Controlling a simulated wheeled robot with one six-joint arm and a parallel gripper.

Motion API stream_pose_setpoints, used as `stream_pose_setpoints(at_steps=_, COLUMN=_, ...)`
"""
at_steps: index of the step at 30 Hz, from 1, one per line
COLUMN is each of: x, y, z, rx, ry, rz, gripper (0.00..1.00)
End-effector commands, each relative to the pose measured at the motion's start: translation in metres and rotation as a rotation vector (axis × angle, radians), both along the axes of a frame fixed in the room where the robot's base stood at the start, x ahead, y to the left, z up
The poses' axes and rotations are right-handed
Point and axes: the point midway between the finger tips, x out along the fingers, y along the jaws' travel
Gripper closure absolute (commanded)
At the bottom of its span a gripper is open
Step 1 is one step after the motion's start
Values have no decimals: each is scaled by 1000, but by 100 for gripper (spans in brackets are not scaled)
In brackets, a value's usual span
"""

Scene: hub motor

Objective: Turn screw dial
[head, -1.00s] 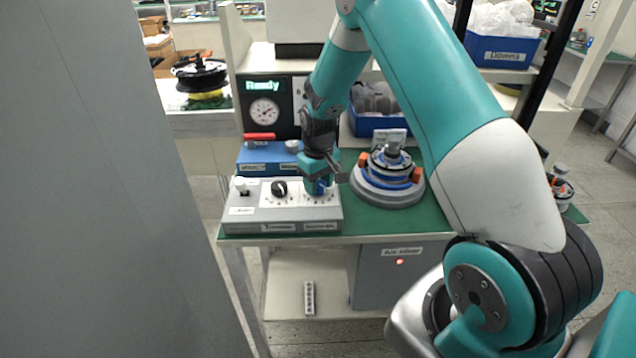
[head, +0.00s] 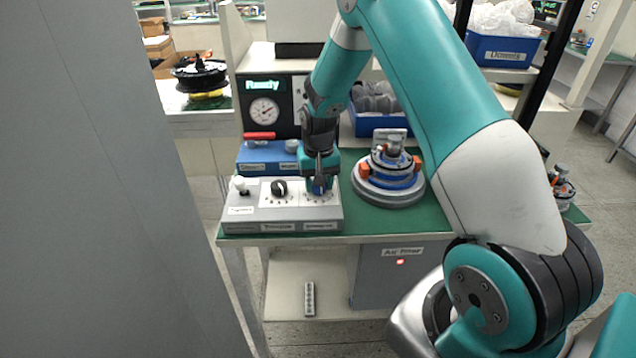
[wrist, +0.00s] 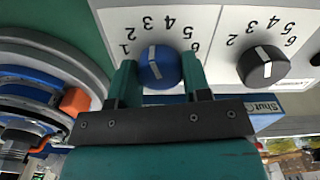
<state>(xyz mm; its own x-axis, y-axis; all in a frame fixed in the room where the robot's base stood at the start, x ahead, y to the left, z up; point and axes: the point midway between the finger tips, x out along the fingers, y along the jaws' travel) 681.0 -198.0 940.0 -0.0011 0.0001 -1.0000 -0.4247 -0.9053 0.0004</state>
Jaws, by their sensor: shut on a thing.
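My gripper (head: 320,188) reaches down to the right part of a grey control box (head: 262,222). It is shut on a blue dial (wrist: 158,68), with one teal finger on each side of it in the wrist view. The dial has a white line that points up in that picture, roughly towards the 3 of its printed scale. In the head view the blue dial (head: 319,187) is mostly hidden by my gripper. A black dial (wrist: 262,66) with its own numbered scale sits to the right in the wrist view; it also shows in the head view (head: 279,187).
A white-topped lever (head: 240,185) stands at the box's left. A blue box (head: 266,157) with a red handle is behind. A motor part on a round grey base (head: 388,192) stands close to the right of my gripper. A gauge panel reading "Ready" (head: 264,86) is at the back.

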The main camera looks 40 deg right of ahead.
Motion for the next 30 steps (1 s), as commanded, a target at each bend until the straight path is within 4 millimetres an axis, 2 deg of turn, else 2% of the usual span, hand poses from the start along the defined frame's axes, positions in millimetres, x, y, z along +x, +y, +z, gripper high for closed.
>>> stream_pose_setpoints(at_steps=15, x=1, y=0, z=1, rx=-1, ry=-4, rz=-25, gripper=80)
stream_pose_setpoints(at_steps=16, x=1, y=0, z=1, rx=-1, ry=-4, rz=-25, gripper=51)
stream_pose_setpoints(at_steps=18, x=1, y=0, z=1, rx=0, ry=-3, rz=-25, gripper=35)
stream_pose_setpoints(at_steps=19, x=1, y=0, z=1, rx=0, ry=-3, rz=-25, gripper=31)
stream_pose_setpoints(at_steps=26, x=0, y=0, z=1, rx=0, ry=-2, rz=-25, gripper=31)
stream_pose_setpoints(at_steps=30, x=1, y=0, z=7, rx=-1, ry=-4, rz=-25, gripper=31)
